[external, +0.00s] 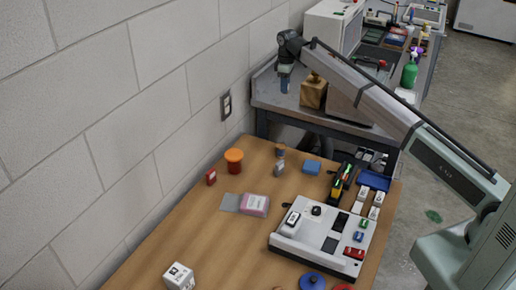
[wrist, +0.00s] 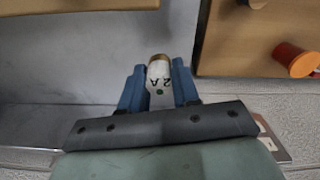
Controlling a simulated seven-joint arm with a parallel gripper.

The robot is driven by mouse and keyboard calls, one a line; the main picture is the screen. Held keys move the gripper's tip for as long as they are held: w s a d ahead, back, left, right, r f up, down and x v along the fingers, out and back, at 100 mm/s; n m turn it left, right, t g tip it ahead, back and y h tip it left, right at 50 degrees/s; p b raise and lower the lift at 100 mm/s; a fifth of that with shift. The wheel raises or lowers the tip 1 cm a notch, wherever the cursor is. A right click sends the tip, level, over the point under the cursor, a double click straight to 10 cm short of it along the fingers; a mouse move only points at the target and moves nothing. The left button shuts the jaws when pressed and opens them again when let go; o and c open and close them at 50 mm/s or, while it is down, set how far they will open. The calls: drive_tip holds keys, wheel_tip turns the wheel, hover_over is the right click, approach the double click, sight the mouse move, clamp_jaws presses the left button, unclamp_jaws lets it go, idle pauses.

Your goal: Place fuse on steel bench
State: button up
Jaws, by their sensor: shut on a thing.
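The fuse (wrist: 159,76) is a small white cylinder marked "2 A" with a brownish end cap. My gripper (wrist: 158,88) is shut on it, with a blue finger on each side. In the external view my gripper (external: 285,87) points down over the wall-side part of the grey steel bench (external: 268,94); the fuse cannot be made out there. The steel bench shows in the wrist view as a grey surface (wrist: 60,70) on the left. I cannot tell whether the fuse touches the bench.
A brown box (external: 313,93) stands on the bench right of my gripper. A wooden table (external: 190,235) in front holds an orange-lidded jar (external: 234,161), a white panel device (external: 285,243) and several small items. The block wall (external: 150,100) is close on the left.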

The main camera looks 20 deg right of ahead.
drive_tip(key=shift+f, duration=1.9)
drive_tip(key=shift+f, duration=0.15)
drive_tip(key=o, duration=1)
drive_tip(key=shift+o, duration=0.2)
wheel_tip(320, 180, up, 12)
drive_tip(key=shift+r, duration=0.15)
